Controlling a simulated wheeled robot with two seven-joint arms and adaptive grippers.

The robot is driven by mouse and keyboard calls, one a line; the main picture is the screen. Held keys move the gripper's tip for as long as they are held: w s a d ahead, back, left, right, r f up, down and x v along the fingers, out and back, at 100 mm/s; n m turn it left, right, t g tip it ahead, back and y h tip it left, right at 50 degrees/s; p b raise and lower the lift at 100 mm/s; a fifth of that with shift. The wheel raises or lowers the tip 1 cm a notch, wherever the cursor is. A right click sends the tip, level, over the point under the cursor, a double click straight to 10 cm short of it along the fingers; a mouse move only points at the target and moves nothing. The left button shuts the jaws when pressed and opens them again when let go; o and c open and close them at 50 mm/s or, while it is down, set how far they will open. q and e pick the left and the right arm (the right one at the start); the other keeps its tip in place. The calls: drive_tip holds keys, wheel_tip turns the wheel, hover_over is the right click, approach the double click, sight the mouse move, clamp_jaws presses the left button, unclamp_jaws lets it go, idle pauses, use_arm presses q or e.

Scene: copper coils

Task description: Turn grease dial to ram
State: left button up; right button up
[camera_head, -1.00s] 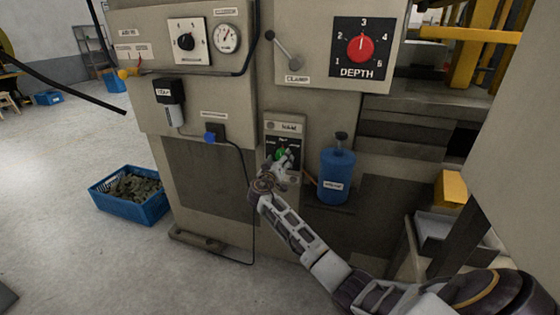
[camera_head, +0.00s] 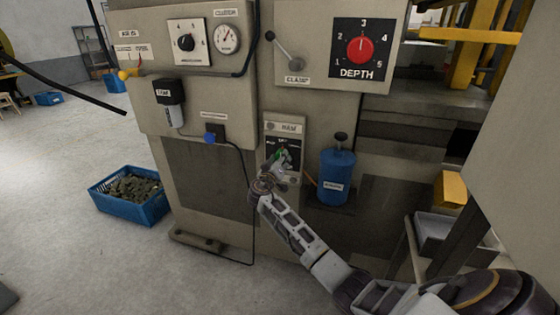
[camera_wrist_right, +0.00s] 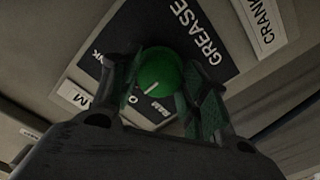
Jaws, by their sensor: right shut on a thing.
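The grease dial is a round green knob with a white mark (camera_wrist_right: 157,69) on a black panel (camera_wrist_right: 215,62) lettered GREASE. In the right wrist view the mark points down and slightly left, between a small "O" and the small word RAM; I cannot tell which it meets. My right gripper (camera_wrist_right: 161,92) is shut on the knob, one finger on each side. In the head view the gripper (camera_head: 280,162) covers part of the green dial and the panel. My left gripper is out of view.
A blue bottle (camera_head: 337,177) stands just right of the grease panel. A black cable (camera_head: 246,190) hangs left of my gripper. Above are the red depth knob (camera_head: 360,48) and a clamp lever (camera_head: 284,51). A blue crate of parts (camera_head: 128,212) is on the floor at left.

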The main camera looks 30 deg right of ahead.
drive_tip(key=shift+n, duration=0.3)
use_arm(q)
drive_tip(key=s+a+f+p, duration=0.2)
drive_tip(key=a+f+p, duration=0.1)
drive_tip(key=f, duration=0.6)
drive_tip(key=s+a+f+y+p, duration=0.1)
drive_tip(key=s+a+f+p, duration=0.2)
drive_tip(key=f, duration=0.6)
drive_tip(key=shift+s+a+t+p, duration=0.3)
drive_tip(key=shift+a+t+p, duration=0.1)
drive_tip(key=shift+p, duration=0.1)
use_arm(e)
drive_tip(key=shift+n, duration=5.6)
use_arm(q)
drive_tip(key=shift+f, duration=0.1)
use_arm(e)
drive_tip(key=o, duration=1)
drive_tip(key=shift+r, duration=0.1)
